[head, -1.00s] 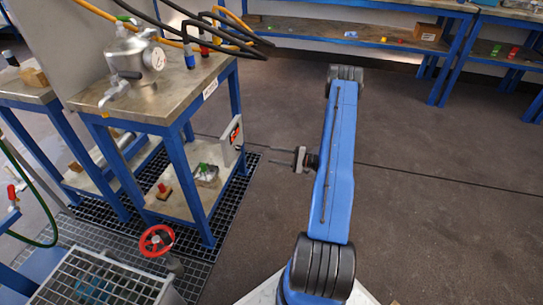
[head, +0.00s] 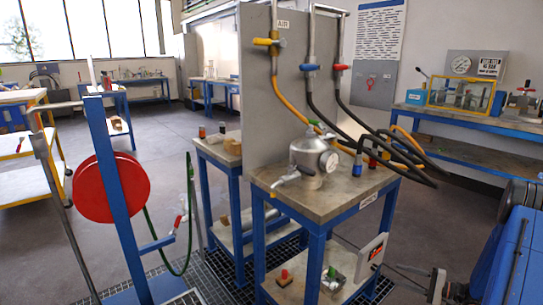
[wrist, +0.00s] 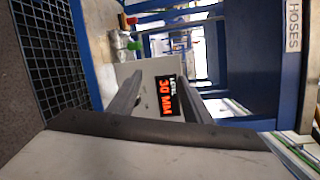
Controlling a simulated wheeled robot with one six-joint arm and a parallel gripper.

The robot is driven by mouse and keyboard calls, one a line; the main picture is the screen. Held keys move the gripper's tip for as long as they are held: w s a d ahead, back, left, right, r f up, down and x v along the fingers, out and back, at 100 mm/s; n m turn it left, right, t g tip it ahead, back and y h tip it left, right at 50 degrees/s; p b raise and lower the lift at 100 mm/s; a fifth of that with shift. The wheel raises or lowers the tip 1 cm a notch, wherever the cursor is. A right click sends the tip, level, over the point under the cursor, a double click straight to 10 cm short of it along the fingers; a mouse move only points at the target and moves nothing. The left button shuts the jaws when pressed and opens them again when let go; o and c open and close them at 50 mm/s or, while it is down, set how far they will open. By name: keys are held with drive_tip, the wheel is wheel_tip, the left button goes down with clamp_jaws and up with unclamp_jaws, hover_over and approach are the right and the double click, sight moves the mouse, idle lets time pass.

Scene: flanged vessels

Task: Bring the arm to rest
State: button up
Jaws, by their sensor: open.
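My gripper (head: 400,274) is at the lower right of the head view, beside the lower shelf of the hose bench. Its two thin fingers point left toward a grey level display box (head: 364,268). My blue arm (head: 508,250) fills the right edge and is partly cut off. In the wrist view the fingers (wrist: 155,76) stand apart with nothing held. The display box (wrist: 165,92) shows between and beyond them, reading 30 MM. I cannot tell how wide the gap to the box is.
The bench (head: 335,200) carries a metal vessel (head: 311,158) with a gauge. Black and orange hoses (head: 390,145) stick out over its right edge. A red reel (head: 112,187) on a blue post stands left. Another bench (head: 480,122) is at the back right. Open floor lies left.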

drive_tip(key=s+a+r+n+g+h, duration=0.2)
drive_tip(key=s+a+r+n+g, duration=0.4)
drive_tip(key=a+r, duration=0.5)
drive_tip(key=s+a+r+n+g+h, duration=0.1)
drive_tip(key=s+a+r+g, duration=0.3)
drive_tip(key=s+a+r, duration=0.55)
drive_tip(key=s+a+r+n+t+h, duration=0.2)
drive_tip(key=s+r+h, duration=0.3)
drive_tip(key=s, duration=0.6)
drive_tip(key=s+a+r+n+t+h, duration=0.2)
drive_tip(key=s+r+h, duration=0.3)
drive_tip(key=s+r, duration=0.3)
drive_tip(key=shift+s+a+t, duration=0.25)
drive_tip(key=shift+s+t, duration=0.05)
drive_tip(key=shift+s, duration=2)
drive_tip(key=shift+r, duration=0.1)
